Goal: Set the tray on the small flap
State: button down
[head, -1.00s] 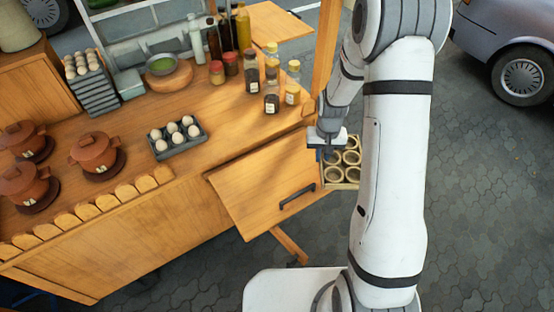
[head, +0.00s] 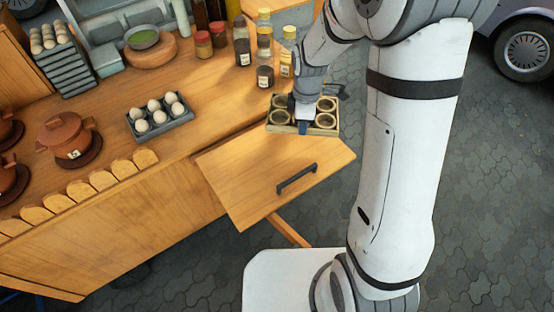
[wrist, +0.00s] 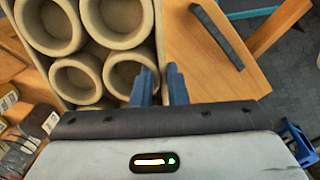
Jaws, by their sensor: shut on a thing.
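A tan tray (head: 280,129) with several round cup-like holders is over the far edge of the wooden flap with the black handle (head: 250,180). My gripper (head: 303,129) is shut on the tray's near wall. In the wrist view, the blue fingers (wrist: 160,86) straddle the tray's side wall (wrist: 159,35), with the flap (wrist: 192,65) below and to the right. The flap sticks out from the counter. I cannot tell whether the tray touches the flap or hangs a little above it. The gripper hides part of the tray.
Bottles (head: 265,50) stand on the counter (head: 200,90) just behind the tray. A grey egg tray (head: 160,127) lies to the left, with brown pots (head: 68,140) farther left. The flap's front part is bare around its black handle (head: 297,178).

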aim_at(292, 161)
jog(key=s+f+n+b, duration=0.1)
jog(key=f+n, duration=0.1)
jog(key=f, duration=0.1)
jog(key=a+f+n+b, duration=0.1)
jog(key=f+n, duration=0.2)
jog(key=s+a+f+n+b, duration=0.1)
jog(key=f+n, duration=0.2)
jog(key=f, duration=0.1)
jog(key=shift+s+a, duration=0.2)
jog(key=shift+s, duration=0.1)
jog(key=shift+f, duration=0.15)
jog(key=c, duration=1.4)
grip_release()
jog(key=shift+c, duration=0.2)
